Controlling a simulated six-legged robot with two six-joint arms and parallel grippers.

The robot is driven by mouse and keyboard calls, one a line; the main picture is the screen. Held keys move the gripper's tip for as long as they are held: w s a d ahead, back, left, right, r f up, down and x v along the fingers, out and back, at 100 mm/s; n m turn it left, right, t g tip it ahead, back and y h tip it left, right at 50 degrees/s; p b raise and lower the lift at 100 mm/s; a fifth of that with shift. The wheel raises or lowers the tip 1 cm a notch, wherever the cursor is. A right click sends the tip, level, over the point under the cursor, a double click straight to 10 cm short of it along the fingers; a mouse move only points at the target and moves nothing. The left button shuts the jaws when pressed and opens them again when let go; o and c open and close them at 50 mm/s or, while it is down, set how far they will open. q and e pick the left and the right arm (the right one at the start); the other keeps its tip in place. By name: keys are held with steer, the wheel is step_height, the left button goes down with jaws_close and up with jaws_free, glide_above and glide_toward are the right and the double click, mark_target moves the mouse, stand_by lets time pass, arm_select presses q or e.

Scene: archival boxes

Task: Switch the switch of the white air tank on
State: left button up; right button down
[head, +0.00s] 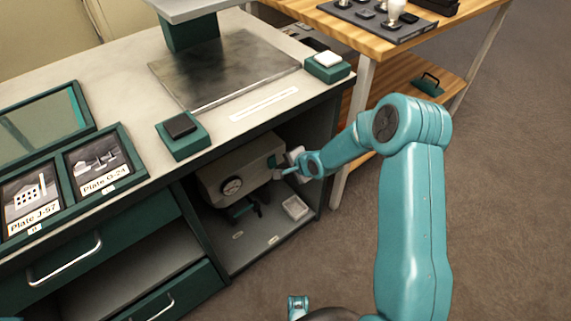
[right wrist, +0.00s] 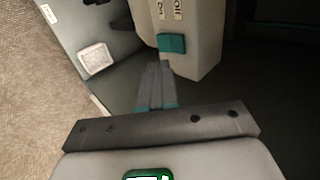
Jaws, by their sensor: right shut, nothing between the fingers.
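The white air tank (head: 235,160) sits in the open cabinet bay under the counter, with a round gauge on its front. Its teal switch (right wrist: 172,44) is on the end face below two small labels, and also shows in the head view (head: 272,162). I cannot tell which way the switch is set. My right gripper (right wrist: 158,68) is shut and empty, with its fingertips just below the switch in the wrist view. I cannot tell whether they touch the tank. In the head view, the right gripper (head: 284,171) is at the tank's right end. My left gripper is not in view.
A small white square piece (head: 295,207) is on the cabinet floor near its right edge. The counter (head: 245,107) overhangs the tank, and a divider stands left of it. A wooden table (head: 400,40) is at the back right. The floor at right is clear.

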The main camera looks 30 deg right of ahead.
steer(key=p+v, duration=0.2)
steer(key=v, duration=0.5)
steer(key=shift+r, duration=0.3)
steer(key=shift+s, duration=0.15)
